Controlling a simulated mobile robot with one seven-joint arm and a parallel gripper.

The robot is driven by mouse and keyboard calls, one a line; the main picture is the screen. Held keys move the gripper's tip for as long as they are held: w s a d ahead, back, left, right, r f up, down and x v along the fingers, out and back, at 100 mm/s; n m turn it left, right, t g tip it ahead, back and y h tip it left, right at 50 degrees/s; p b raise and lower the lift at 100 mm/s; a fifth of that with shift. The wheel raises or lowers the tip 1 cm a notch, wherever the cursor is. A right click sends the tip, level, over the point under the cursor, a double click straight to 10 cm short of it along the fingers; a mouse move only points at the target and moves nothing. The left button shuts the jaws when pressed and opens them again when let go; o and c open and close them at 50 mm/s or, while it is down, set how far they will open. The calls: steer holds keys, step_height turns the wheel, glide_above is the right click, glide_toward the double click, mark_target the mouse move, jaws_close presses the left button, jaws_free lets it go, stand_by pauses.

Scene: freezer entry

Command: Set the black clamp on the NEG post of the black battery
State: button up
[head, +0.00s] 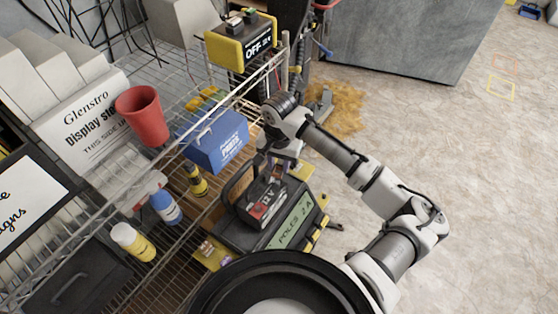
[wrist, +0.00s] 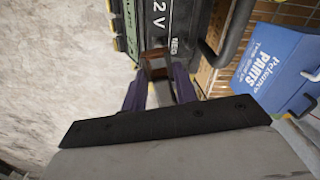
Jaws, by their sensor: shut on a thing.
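The black battery (head: 262,203), marked 12 V, sits on a dark case; part of it also shows at the top of the wrist view (wrist: 160,20). My gripper (head: 272,162) is at the battery's far end, fingers pointing down. In the wrist view, the purple fingers (wrist: 158,82) are shut on a small dark, brownish piece, apparently the black clamp (wrist: 155,64), right against or just short of the battery's edge. I cannot tell whether it touches a post. The NEG post cannot be made out.
A dark case (head: 290,228) labelled POLES 2 A lies under the battery. A blue parts box (head: 218,142), red cup (head: 142,115) and bottles stand on the wire rack to the left. A yellow-black unit (head: 240,42) reading OFF is behind.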

mark_target(279, 166)
steer(key=shift+f+b, duration=1.15)
steer(key=shift+f, duration=0.75)
steer(key=shift+p, duration=0.7)
steer(key=shift+f+b, duration=0.75)
steer(key=shift+f, duration=0.7)
steer(key=o, duration=1.2)
steer(key=shift+c, duration=0.2)
steer(key=shift+r, duration=0.1)
step_height(279, 166, up, 14)
steer(key=shift+f, duration=0.15)
